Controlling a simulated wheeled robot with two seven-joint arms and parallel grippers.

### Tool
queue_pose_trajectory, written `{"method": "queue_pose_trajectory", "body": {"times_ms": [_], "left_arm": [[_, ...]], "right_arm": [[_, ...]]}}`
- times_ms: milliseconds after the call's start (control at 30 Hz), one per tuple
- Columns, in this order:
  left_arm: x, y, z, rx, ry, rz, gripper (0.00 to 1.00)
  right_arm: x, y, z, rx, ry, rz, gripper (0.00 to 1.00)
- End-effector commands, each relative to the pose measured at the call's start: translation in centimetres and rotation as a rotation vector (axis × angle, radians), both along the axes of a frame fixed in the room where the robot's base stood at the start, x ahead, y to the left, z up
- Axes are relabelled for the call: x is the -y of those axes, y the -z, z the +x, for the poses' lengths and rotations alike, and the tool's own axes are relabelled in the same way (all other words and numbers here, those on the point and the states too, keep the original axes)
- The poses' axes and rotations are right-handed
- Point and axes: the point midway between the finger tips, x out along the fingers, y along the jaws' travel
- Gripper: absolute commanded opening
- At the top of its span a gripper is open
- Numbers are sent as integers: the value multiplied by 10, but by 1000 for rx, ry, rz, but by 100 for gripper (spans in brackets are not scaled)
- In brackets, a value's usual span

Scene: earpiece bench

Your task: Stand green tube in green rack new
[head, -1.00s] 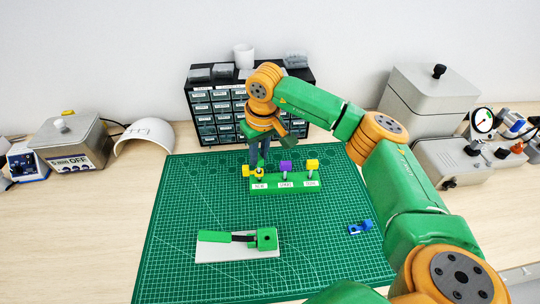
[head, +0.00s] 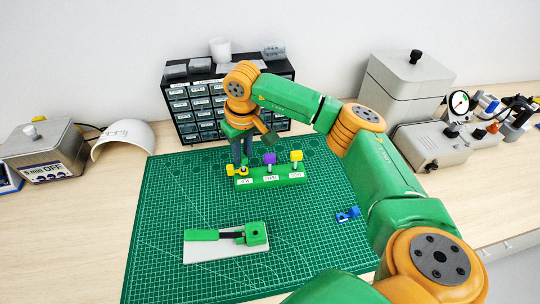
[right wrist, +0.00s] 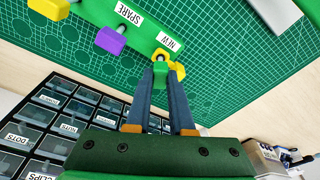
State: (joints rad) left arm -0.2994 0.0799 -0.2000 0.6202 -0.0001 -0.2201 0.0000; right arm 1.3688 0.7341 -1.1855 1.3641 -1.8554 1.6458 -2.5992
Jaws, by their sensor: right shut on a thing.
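The green rack (head: 290,179) stands on the cutting mat with white labels on its front. It also shows upside down in the right wrist view (right wrist: 88,12), with its NEW and SPARE labels readable. My right gripper (head: 241,166) points down at the rack's NEW end. In the right wrist view, my right gripper (right wrist: 161,70) is shut on a small green piece (right wrist: 177,72), likely the green tube, with yellow parts close around it. The fingers partly hide it, and I cannot tell whether it is seated in the rack. My left gripper is out of view.
A purple-topped piece (head: 269,158) and a yellow-topped piece (head: 296,156) stand in the rack's other places. A black drawer cabinet (head: 190,135) is close behind. A white plate with a green block (head: 256,233) and a blue part (head: 347,214) lie on the mat (head: 310,240).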

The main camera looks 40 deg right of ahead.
Motion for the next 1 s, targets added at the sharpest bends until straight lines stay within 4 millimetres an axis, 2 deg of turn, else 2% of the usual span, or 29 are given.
{"method": "queue_pose_trajectory", "body": {"times_ms": [533,767,800,900,1000], "left_arm": [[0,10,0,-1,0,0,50],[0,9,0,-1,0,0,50],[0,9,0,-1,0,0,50],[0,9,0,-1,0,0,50],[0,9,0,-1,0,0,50]], "right_arm": [[0,13,0,1,0,0,0],[0,12,0,0,0,0,0],[0,12,0,0,0,0,26],[0,12,0,0,0,0,53],[0,12,0,0,0,0,56]]}}
